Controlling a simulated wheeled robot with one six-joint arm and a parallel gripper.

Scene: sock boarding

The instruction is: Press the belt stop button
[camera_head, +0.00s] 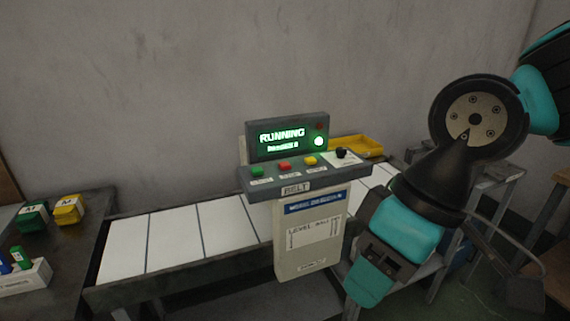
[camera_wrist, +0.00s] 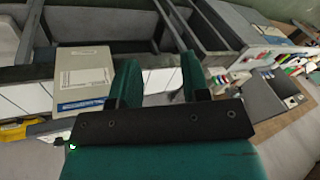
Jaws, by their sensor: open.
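The belt control console (camera_head: 302,188) stands in front of the conveyor, marked BELT. On its sloped top are a green button (camera_head: 257,172), a red button (camera_head: 285,167), a yellow button (camera_head: 310,161) and a black knob (camera_head: 341,153). The small labels below them are too blurred to read; red looks like the stop button. The screen (camera_head: 288,137) reads RUNNING in green, beside a lit green lamp. My gripper (camera_head: 372,272) hangs right of the console, lower than the buttons and apart from them. In the wrist view my gripper (camera_wrist: 160,78) is open and empty; no buttons are clear there.
The conveyor belt (camera_head: 225,229) with white slats runs behind the console. A dark table (camera_head: 60,250) at left holds green and yellow bins. Space above the console is free.

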